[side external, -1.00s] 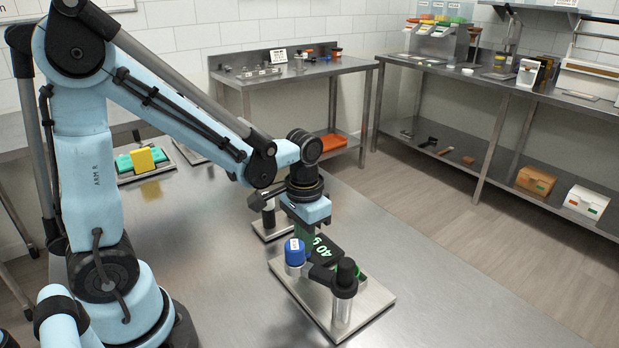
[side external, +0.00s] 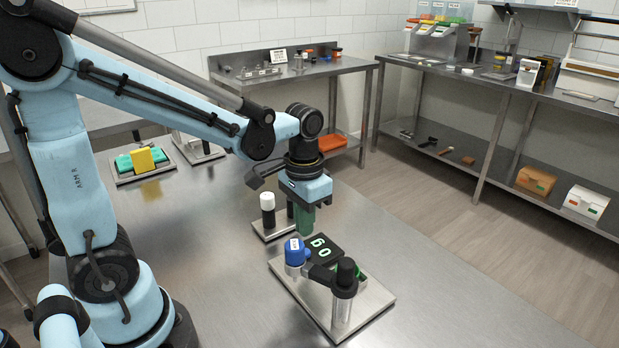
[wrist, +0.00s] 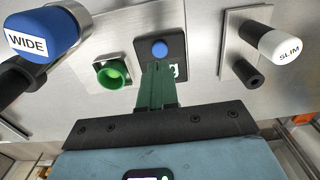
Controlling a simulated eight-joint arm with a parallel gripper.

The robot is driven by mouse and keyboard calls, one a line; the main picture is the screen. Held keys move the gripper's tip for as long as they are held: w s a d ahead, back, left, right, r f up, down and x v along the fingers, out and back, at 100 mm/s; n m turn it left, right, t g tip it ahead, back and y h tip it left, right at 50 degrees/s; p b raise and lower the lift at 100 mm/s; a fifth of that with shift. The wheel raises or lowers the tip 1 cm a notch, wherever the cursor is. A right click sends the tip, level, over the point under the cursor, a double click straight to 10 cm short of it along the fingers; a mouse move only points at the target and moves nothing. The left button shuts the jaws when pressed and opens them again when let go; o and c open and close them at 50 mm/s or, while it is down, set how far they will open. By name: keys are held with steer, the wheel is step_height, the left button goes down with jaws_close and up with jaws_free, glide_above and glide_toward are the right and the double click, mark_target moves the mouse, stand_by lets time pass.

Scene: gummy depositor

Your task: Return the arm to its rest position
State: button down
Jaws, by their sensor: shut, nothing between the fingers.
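My gripper (side external: 304,222) hangs pointing down above the metal table (side external: 430,260), above and just behind the scale plate. Its green fingers are together and empty; they also show in the wrist view (wrist: 157,78). The black display (side external: 322,249) on the same plate reads "0 g". A green cup (wrist: 111,73) stands beside it, partly hidden in the side view. The white-capped piece marked SLIM (wrist: 285,50) stands on its own small plate.
A tray with teal and yellow blocks (side external: 143,160) lies at the back left. The table between is clear. Side benches stand beyond.

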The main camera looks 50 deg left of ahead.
steer(key=shift+r, duration=0.45)
steer(key=shift+s+d+r+t, duration=0.15)
steer(key=shift+s+r+t, duration=0.45)
steer(key=shift+t, duration=0.6)
steer(key=shift+s+d+r+t, duration=0.2)
steer(key=shift+s+r+t, duration=0.15)
steer(key=shift+r+t, duration=0.65)
steer(key=shift+s+d+r+t, duration=0.15)
steer(key=shift+s+r+t, duration=0.35)
steer(key=shift+t, duration=0.9)
